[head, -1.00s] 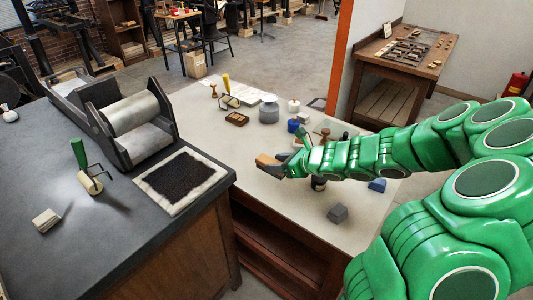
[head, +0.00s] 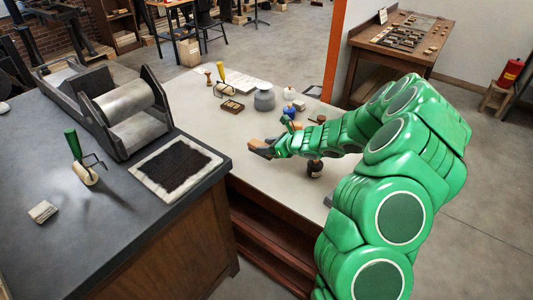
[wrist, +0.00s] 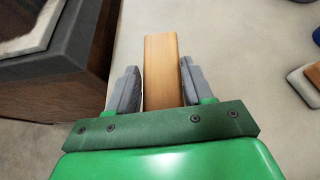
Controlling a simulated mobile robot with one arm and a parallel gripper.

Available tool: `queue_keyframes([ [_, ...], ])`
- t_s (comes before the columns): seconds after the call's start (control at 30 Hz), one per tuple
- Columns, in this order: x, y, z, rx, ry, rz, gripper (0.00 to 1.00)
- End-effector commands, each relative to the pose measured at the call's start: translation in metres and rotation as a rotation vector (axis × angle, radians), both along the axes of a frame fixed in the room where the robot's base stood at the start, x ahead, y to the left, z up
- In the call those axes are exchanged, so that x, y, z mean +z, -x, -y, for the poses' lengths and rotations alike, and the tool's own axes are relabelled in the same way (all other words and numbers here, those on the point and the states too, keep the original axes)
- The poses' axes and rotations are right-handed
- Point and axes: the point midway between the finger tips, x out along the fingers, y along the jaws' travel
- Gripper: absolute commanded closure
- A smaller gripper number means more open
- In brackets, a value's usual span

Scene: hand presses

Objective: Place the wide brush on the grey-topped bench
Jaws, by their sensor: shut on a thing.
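My gripper (head: 277,149) is shut on the wide brush (head: 264,143), which shows a tan wooden body and a dark part below. In the wrist view the brush (wrist: 162,65) stands between the two grey fingers of my gripper (wrist: 161,88); its bristles cannot be made out there. The brush is held above the pale-topped table, near its left side. The grey-topped bench (head: 105,228) is at the left in the head view. Its dark edge also shows at upper left in the wrist view (wrist: 72,35).
On the grey top are a roller press (head: 122,104), a green-handled roller (head: 84,172), a dark inked pad (head: 178,170) and a small block (head: 42,211). Bare room lies in its front part. The pale table (head: 265,195) holds jars and tools. A gap separates the two.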

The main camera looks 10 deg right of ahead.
Motion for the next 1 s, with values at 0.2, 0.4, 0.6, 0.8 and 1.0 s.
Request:
queue_keyframes([
  [0.2, -0.008, -0.006, 0.0, 0.0, -0.002, 0.0, 0.82],
  [0.4, -0.015, -0.011, -0.001, 0.002, -0.001, -0.001, 0.82],
  [0.6, -0.038, -0.011, -0.001, 0.002, -0.001, -0.003, 0.82],
  [0.8, -0.045, -0.011, -0.001, 0.0, -0.001, -0.001, 0.82],
  [1.0, -0.045, -0.011, -0.001, 0.0, -0.001, -0.001, 0.82],
])
